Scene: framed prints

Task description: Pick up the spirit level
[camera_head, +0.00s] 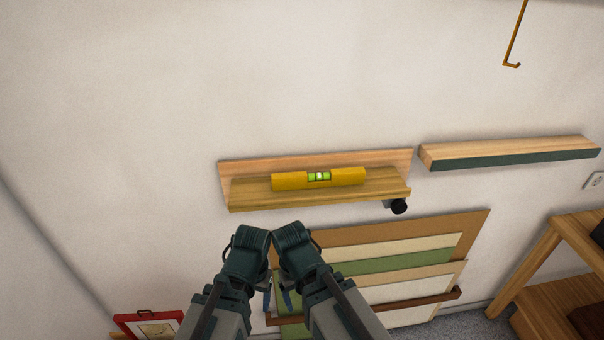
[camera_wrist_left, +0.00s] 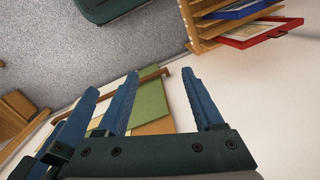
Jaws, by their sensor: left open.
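The yellow spirit level (camera_head: 347,177), with a green vial in its middle, lies lengthwise on the wooden ledge (camera_head: 247,195) on the wall in the head view. It lies flat, and no gripper touches it. My left gripper (camera_head: 267,299) is below and to the left of the level, its blue fingers pointing down and partly hidden by the arm. In the left wrist view my left gripper (camera_wrist_left: 160,75) has its fingers apart with nothing held. My right gripper (camera_head: 287,299) is close beside it, mostly hidden by its own arm. The level is not in the wrist view.
A second shelf (camera_head: 510,153) is to the right. Boards (camera_head: 400,262) stand in a rack below. A red frame (camera_head: 150,325) is at lower left. The wall above the ledge is clear.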

